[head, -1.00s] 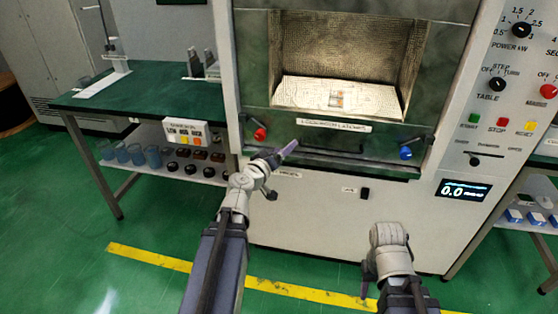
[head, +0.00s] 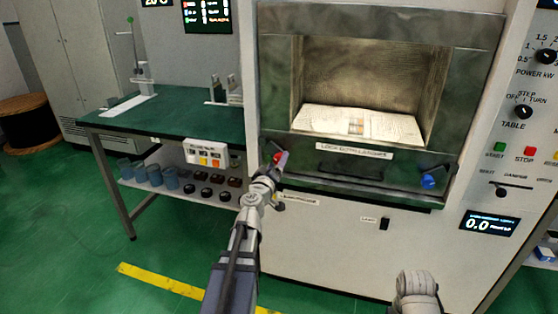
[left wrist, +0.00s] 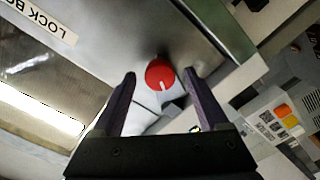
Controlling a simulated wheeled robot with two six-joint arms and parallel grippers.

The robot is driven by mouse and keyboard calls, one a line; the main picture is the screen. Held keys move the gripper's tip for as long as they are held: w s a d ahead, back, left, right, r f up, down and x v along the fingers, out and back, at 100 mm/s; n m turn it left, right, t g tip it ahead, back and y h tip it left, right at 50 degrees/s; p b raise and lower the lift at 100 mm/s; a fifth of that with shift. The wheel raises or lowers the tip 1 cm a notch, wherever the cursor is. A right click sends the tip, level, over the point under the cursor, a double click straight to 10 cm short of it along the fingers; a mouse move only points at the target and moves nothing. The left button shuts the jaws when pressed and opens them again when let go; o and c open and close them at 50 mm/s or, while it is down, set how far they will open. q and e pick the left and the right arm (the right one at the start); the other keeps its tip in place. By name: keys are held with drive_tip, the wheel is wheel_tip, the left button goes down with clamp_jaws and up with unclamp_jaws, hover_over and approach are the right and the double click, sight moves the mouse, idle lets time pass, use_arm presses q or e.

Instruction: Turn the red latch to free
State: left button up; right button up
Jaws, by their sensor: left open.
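The red latch (left wrist: 160,73) is a round red knob with a white mark on the front panel of the microwave generator. In the left wrist view it lies between the tips of my left gripper (left wrist: 159,75), which is open with a finger on each side. I cannot tell whether the fingers touch it. In the head view the red latch (head: 277,157) is at the panel's left end, partly covered by my left gripper (head: 284,160). A blue latch (head: 428,181) sits at the panel's right end. My right arm shows at the bottom right, but its fingers do not show.
A dark handle bar (head: 350,172) lies between the latches, under a label strip (head: 354,151). The chamber (head: 365,80) above shows its lit interior. A green-topped table (head: 180,122) with a lower shelf stands to the left. The control panel is on the right.

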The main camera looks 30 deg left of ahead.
use_arm(q)
drive_tip(key=shift+x, duration=1.25)
clamp_jaws()
